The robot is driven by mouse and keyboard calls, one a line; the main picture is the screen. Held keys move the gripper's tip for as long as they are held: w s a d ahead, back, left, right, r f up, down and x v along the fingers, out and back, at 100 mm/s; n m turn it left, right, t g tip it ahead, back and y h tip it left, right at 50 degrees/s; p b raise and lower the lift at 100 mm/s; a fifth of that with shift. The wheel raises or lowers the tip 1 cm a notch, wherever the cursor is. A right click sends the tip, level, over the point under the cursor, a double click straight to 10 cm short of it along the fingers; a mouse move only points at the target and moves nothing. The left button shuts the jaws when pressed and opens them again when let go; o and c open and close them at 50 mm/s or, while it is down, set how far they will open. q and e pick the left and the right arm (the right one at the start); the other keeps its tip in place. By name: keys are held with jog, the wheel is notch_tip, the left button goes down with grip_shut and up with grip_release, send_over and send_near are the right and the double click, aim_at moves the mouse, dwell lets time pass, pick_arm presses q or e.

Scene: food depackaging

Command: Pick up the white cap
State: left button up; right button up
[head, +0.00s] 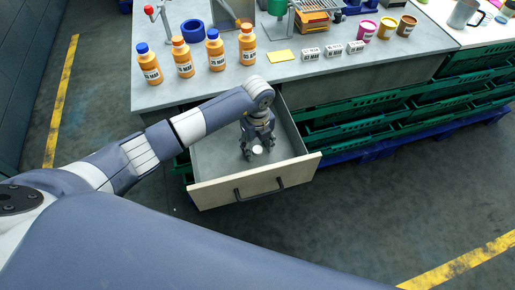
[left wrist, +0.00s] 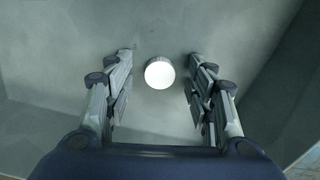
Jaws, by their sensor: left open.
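The white cap (head: 258,150) lies on the floor of the open drawer (head: 211,163). In the left wrist view the round white cap (left wrist: 160,74) shows between and a little beyond the two fingertips, touching neither. My left gripper (head: 257,152) points down into the drawer, open and empty, with the cap close by its fingers. In the left wrist view the left gripper's fingers (left wrist: 160,75) stand wide apart on either side of the cap. My right gripper is not seen.
The drawer front with its dark handle (head: 258,188) stands pulled out below the grey workbench (head: 290,85). Several orange bottles (head: 183,58) with blue or orange caps stand above. Small labelled white blocks (head: 310,53) and a yellow pad (head: 281,56) lie there. Green crates (head: 390,112) fill the right.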

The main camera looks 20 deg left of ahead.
pick_arm(q)
jog(key=c, duration=0.8)
jog(key=shift+o, duration=0.2)
